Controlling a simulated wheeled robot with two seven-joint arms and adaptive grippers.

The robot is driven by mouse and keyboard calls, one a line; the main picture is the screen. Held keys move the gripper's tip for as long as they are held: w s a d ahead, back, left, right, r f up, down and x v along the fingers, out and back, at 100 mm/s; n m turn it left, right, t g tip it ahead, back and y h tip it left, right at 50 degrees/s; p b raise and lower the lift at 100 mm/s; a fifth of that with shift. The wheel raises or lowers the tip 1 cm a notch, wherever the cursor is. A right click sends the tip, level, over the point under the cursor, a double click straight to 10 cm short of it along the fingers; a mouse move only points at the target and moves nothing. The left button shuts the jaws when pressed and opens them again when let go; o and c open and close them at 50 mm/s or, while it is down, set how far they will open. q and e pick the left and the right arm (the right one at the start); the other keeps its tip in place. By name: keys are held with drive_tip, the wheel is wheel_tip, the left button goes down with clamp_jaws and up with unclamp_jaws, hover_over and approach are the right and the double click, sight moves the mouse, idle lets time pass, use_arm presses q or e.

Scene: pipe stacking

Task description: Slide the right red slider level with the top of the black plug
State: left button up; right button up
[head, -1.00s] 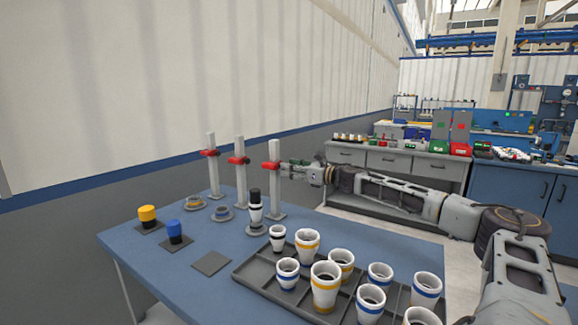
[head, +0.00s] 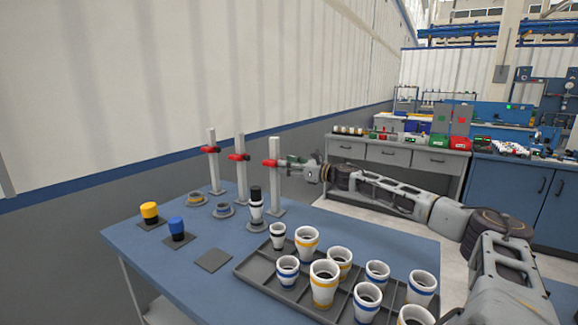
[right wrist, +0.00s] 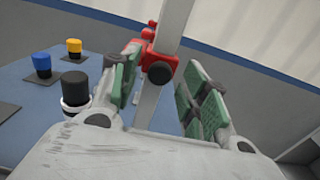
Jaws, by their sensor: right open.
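The right red slider (head: 270,162) sits on the rightmost white post (head: 276,190), higher in the picture than the black plug (head: 255,192). The plug tops a white stacked pipe beside that post. My right gripper (head: 284,162) is at the slider's right side. In the right wrist view, the open gripper (right wrist: 164,88) has its green-padded fingers on either side of the post and the red slider (right wrist: 150,62) with its black knob. I cannot tell whether the pads touch it. The black plug (right wrist: 75,86) stands left of the fingers. My left gripper is out of view.
Two more posts carry red sliders (head: 209,150) (head: 237,157) to the left. A grey tray (head: 262,277) with several white cups fills the right front of the blue table. Yellow (head: 149,210) and blue (head: 176,225) plugs stand on dark pads at the left.

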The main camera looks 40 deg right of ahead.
clamp_jaws()
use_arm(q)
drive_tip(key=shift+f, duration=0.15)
use_arm(e)
drive_tip(key=shift+f, duration=0.15)
